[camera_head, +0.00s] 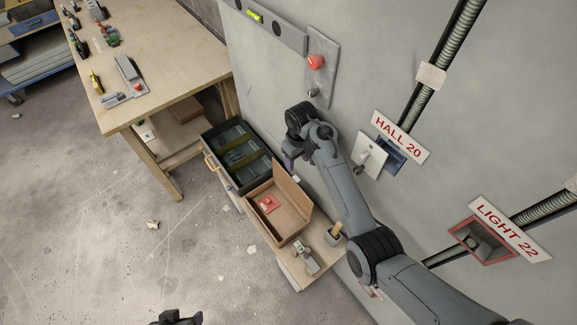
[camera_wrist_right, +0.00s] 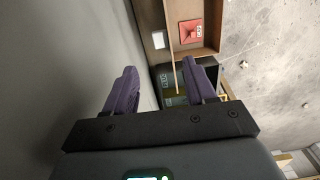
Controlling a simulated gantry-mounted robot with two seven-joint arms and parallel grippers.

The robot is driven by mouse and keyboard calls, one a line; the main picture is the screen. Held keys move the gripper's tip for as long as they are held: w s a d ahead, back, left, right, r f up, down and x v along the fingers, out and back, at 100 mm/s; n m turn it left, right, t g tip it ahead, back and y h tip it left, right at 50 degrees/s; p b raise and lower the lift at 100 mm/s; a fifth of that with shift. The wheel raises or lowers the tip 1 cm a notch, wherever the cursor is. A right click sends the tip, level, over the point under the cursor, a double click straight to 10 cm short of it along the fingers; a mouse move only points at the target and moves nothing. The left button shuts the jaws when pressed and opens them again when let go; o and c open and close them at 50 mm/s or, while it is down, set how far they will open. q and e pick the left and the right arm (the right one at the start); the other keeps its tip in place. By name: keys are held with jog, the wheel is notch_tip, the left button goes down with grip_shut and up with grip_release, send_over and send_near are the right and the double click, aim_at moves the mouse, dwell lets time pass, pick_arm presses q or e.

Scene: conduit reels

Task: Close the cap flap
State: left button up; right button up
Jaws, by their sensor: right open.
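A pale flap (camera_head: 369,156) with a small dark knob or latch sits on the wall beside a dark blue box opening (camera_head: 391,153), under the sign HALL 20 (camera_head: 399,136). It looks swung open to the left, leaving the opening uncovered. My right gripper (camera_head: 289,163) is left of the flap and apart from it, above the shelf with the boxes. In the right wrist view its purple fingers (camera_wrist_right: 158,78) are spread with nothing between them; the flap is not in that view. A dark part at the bottom edge of the head view seems to be my left gripper (camera_head: 177,318), mostly cut off.
A red-framed wall box (camera_head: 483,241) is under the sign LIGHT 22 (camera_head: 507,226). A red button panel (camera_head: 321,68) is on the wall above my right gripper. A cardboard box (camera_head: 292,197) and a dark compartment bin (camera_head: 214,134) stand below. A workbench (camera_head: 165,50) is at left.

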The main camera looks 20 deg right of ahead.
aim_at(296, 179)
notch_tip(296, 179, down, 10)
jog(key=b, duration=0.2)
jog(key=shift+a+b, duration=0.15)
jog(key=shift+b, duration=0.2)
jog(key=shift+f, duration=0.4)
jog(key=shift+c, duration=0.3)
grip_shut()
